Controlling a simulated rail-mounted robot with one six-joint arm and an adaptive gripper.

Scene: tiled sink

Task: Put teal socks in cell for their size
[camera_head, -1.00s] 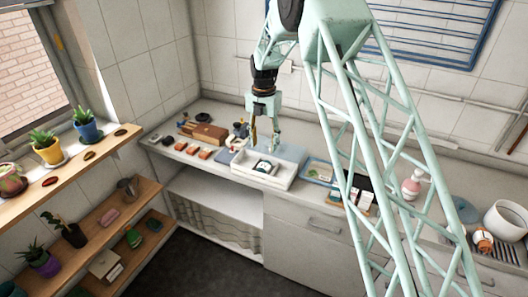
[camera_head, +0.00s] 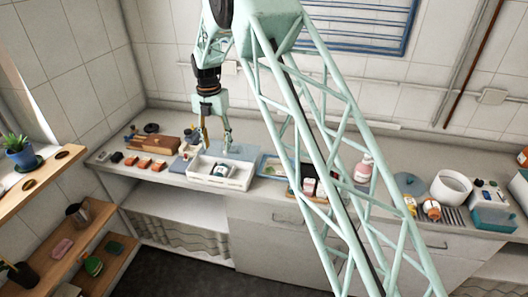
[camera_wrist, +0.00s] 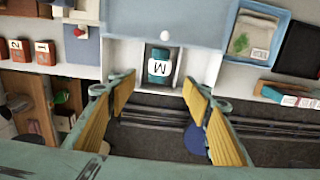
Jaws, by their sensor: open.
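A teal roll with a white label marked M (camera_wrist: 159,66) lies in the middle cell of a white divided tray (camera_wrist: 206,68). In the head view the roll (camera_head: 221,170) shows as a dark teal and white piece inside the tray (camera_head: 240,184). My gripper (camera_head: 217,144) is open and empty above the tray's back part. In the wrist view its yellow-padded fingers (camera_wrist: 158,80) stand apart on either side of the roll's cell, not touching the roll. Any size marks on the tray's cells cannot be made out.
A blue-rimmed tray with a green labelled packet (camera_wrist: 250,36) is to the right. A pink bottle (camera_head: 363,167) and white pot (camera_head: 450,188) are farther right.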

